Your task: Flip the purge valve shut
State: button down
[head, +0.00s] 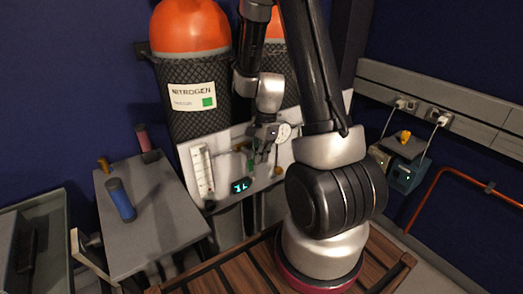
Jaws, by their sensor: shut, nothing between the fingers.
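A pale panel (224,151) stands in front of the nitrogen cylinders and carries the valve fittings. A small green part (251,166) and some metal fittings show on it, partly hidden by my gripper. I cannot tell for sure which of these is the purge valve, or how its lever stands. My gripper (258,162) is shut and empty. It points down in front of the middle of the panel, close to the green part. I cannot tell whether it touches anything.
The panel also holds a flow tube (202,172), a lit display (240,187), a round gauge (284,132) and a brass-coloured knob (278,170). An orange-topped nitrogen cylinder (190,115) stands behind. A grey table (160,225) with a blue-handled object (121,200) is at left.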

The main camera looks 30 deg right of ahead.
jog(key=shift+a+f, duration=0.1)
jog(key=shift+a+f, duration=0.2)
jog(key=shift+a, duration=0.35)
notch_tip(320, 180, up, 10)
jog(key=d, duration=0.3)
jog(key=s+a+r+n+t+h, duration=0.1)
jog(key=s+a+r+n+t, duration=0.1)
jog(key=s+r+n, duration=0.6)
jog(key=s+a+r+n+t, duration=0.2)
jog(key=s+a+r+n, duration=0.2)
jog(key=s+r+n, duration=0.4)
notch_tip(320, 180, up, 3)
jog(key=shift+s+f+n+h, duration=0.2)
jog(key=shift+s+n+h, duration=0.2)
jog(key=shift+n, duration=0.3)
